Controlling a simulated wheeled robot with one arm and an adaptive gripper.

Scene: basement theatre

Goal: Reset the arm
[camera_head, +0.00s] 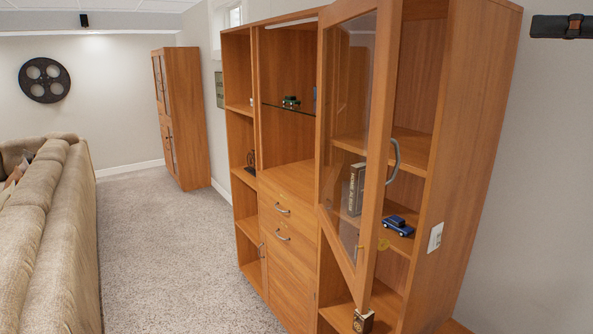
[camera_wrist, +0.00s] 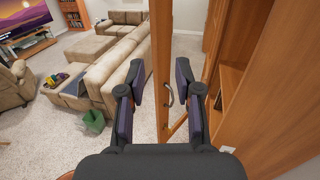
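My gripper (camera_wrist: 160,88) shows in the wrist view with its two dark, purple-padded fingers spread wide and nothing held between them. Beyond the fingers, seen through the gap, is the edge of an open wooden cabinet door (camera_wrist: 160,45) with its curved handle (camera_wrist: 171,95). In the head view the same glass door (camera_head: 328,80) stands swung open from the cabinet, with its grey handle (camera_head: 394,161) on the outer frame. No finger is at the handle in the head view. A dark piece at the top right edge there is cut off and unclear.
The tall wooden cabinet (camera_head: 480,130) fills the right side, its shelves holding a blue toy car (camera_head: 398,226) and a book (camera_head: 356,188). A beige sofa (camera_head: 45,235) stands left. Open carpet (camera_head: 165,240) lies between. A green bin (camera_wrist: 93,122) stands beside the sofa.

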